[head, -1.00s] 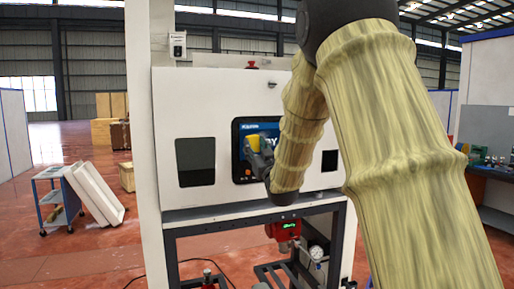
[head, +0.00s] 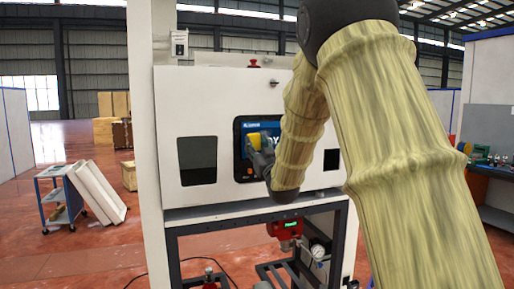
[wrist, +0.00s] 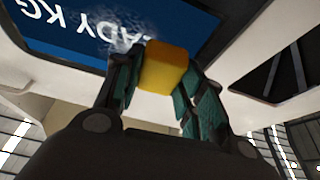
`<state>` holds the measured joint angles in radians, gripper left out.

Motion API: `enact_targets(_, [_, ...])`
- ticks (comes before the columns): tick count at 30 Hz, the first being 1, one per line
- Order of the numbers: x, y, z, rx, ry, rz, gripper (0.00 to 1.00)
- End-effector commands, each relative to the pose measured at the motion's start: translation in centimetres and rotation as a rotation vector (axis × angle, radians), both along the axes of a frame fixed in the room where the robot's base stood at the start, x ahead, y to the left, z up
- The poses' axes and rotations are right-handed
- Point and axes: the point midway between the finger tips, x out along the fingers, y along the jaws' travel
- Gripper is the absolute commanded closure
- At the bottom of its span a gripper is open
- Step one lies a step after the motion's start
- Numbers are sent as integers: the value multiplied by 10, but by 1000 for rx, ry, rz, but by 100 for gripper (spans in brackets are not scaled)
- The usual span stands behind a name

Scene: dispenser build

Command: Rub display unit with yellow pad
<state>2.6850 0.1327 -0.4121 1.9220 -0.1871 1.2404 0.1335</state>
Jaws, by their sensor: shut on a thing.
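The display unit (head: 243,128) is a dark-framed screen with a blue picture, set in the white front of a cabinet. In the wrist view its blue screen (wrist: 60,45) shows white letters upside down, with a pale smeary patch beside the pad. My gripper (head: 257,150) is shut on the yellow pad (wrist: 165,67), one finger on each side. The pad (head: 253,142) is at the lower part of the screen in the head view. It looks close to or against the screen; contact itself is hard to tell. My arm hides the screen's right side.
The white cabinet (head: 200,100) stands on a dark frame and has a dark window (head: 197,160) left of the display. A red device (head: 287,230) and a gauge (head: 317,251) sit below. A blue trolley (head: 55,200) with white panels leaned on it stands at left.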

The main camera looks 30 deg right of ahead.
Motion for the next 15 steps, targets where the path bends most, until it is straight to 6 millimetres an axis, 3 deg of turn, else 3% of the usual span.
enact_targets(15, [8, -2, 0, 0, 1, 0, 80])
